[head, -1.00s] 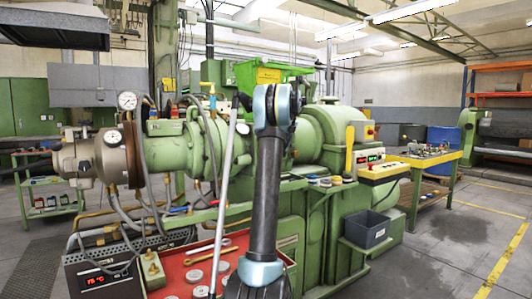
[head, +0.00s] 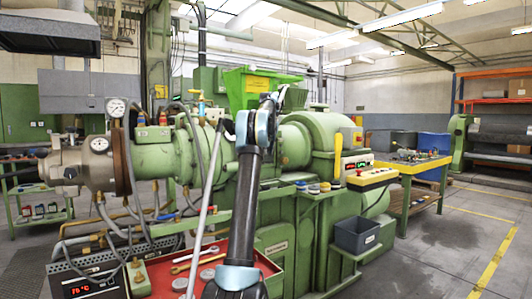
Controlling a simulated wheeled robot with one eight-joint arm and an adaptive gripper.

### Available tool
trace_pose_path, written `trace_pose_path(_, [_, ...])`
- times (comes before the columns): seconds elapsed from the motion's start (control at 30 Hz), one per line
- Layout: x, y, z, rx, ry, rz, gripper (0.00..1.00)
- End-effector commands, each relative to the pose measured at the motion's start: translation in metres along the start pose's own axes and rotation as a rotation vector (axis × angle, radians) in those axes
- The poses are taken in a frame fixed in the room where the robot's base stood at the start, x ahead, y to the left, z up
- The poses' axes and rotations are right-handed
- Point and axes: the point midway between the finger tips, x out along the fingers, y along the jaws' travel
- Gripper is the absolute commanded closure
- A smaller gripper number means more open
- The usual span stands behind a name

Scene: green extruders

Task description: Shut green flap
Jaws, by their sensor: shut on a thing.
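The green hopper (head: 236,86), with a yellow label, stands on top of the green extruder in the head view. Its bright green sheet parts are up there, but I cannot tell clearly which one is the flap or how far it stands open. My arm rises in front of the machine and hides part of the hopper's base. My gripper (head: 226,125) is small and dark, just left of the arm's upper joint, below the hopper. It appears shut on the upper end of a long pale rod (head: 207,195), which slants down to the lower edge. The fingertips are partly hidden.
The extruder barrel (head: 160,150) with gauges and hoses lies to the left. A red tray (head: 262,268) with tools and discs is below. The right floor is open.

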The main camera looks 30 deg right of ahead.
Motion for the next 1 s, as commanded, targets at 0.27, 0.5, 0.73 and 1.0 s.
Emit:
trace_pose_path(0.27, [0.0003,-0.0002,0.0057,-0.001,-0.014,-0.003,1.00])
trace_pose_path(0.5, [0.0006,0.0008,0.0067,-0.002,-0.015,-0.001,0.52])
trace_pose_path(0.73, [0.0013,0.0039,0.0090,-0.006,-0.016,0.000,0.52])
trace_pose_path(1.0, [0.0016,0.0060,0.0103,-0.009,-0.015,0.001,0.52])
